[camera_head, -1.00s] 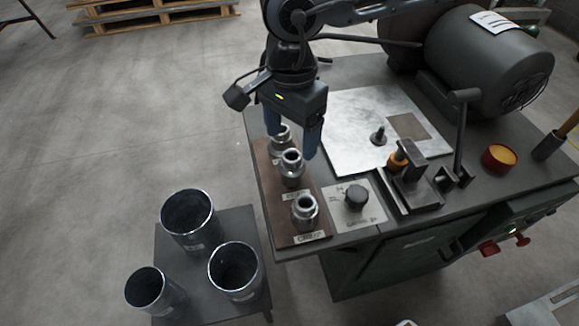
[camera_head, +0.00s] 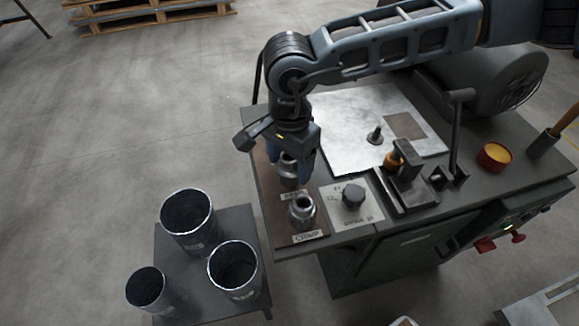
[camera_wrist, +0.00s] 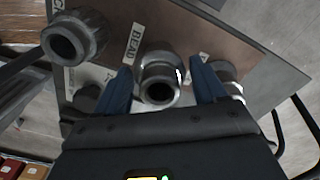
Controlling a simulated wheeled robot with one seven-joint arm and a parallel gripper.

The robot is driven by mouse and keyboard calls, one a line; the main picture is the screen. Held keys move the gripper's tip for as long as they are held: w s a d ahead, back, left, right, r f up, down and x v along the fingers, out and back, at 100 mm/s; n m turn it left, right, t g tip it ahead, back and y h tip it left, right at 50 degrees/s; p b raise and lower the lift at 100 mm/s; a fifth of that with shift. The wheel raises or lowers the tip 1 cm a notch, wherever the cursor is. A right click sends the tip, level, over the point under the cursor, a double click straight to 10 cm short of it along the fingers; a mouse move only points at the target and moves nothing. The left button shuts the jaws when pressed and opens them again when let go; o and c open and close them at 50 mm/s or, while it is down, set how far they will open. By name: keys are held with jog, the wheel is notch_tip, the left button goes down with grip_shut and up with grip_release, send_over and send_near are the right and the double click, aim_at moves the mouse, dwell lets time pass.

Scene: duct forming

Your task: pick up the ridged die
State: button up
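Three steel dies stand in a row on a brown strip at the bench's left edge. The middle die (camera_head: 289,171), next to a BEAD label, has a stepped collar; in the wrist view it (camera_wrist: 160,78) stands between my fingertips. My gripper (camera_head: 291,168) is open, pointing down, with one finger on each side of this die; contact cannot be told. The front die (camera_head: 302,210), by the CRIMP label, has a notched-looking rim in the wrist view (camera_wrist: 75,37). The third die (camera_wrist: 228,76) is partly behind a finger in the wrist view and hidden by my gripper in the head view.
A black knob on a pale plate (camera_head: 340,214) and a clamp-like fixture (camera_head: 408,165) stand right of the dies. A metal sheet (camera_head: 340,120) lies behind. Three dark cylinders (camera_head: 187,217) stand on a low stand at left.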

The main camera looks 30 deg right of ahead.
grip_shut()
dwell(0.5)
jog(key=shift+r, duration=0.15)
